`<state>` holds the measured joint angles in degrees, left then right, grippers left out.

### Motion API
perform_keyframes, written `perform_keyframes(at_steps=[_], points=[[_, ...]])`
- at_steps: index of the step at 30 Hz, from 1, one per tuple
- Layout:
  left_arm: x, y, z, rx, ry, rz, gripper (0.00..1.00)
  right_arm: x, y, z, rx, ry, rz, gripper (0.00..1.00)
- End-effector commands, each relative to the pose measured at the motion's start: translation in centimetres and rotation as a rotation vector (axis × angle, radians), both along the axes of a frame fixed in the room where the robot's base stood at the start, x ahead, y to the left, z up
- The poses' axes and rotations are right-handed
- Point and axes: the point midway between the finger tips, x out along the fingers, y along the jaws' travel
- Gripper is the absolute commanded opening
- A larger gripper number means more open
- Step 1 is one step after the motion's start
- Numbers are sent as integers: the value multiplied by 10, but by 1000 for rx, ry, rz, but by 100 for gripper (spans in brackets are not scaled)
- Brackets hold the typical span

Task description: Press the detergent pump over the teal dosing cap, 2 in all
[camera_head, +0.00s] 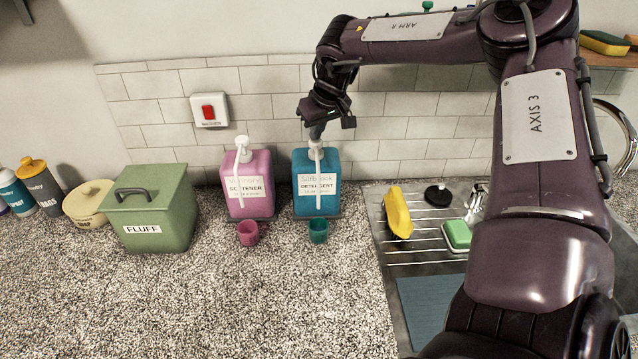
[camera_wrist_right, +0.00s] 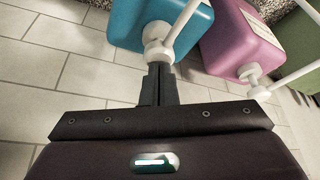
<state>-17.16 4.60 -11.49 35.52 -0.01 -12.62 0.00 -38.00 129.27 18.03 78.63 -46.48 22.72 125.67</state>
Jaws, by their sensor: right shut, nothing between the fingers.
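The blue detergent bottle (camera_head: 317,186) stands on the speckled counter against the tiled wall, with a white pump (camera_head: 316,150) and a long spout hanging down its front. The teal dosing cap (camera_head: 318,231) sits upright in front of it, below the spout. My right gripper (camera_head: 316,133) is shut and points down at the pump head from above. In the right wrist view the shut fingers (camera_wrist_right: 158,82) are at the white pump head (camera_wrist_right: 158,50) of the blue bottle (camera_wrist_right: 160,18); whether they touch cannot be told. My left gripper is out of view.
A pink softener bottle (camera_head: 248,185) with its own pump stands left of the detergent, a pink cap (camera_head: 247,233) before it. A green FLUFF box (camera_head: 150,212) is farther left. A red switch (camera_head: 209,111) is on the wall.

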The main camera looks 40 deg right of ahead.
Motion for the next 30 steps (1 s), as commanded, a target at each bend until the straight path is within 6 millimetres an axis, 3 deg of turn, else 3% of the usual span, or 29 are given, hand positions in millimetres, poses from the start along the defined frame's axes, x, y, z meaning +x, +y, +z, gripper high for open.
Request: perform_keyframes(at_steps=[5, 18, 30], points=[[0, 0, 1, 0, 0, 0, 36, -3, 1, -3, 3, 13, 0, 0], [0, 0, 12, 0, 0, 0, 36, -2, 0, 23, 3, 10, -1, 0], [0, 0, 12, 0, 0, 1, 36, -1, 0, 25, 1, 6, 0, 0]])
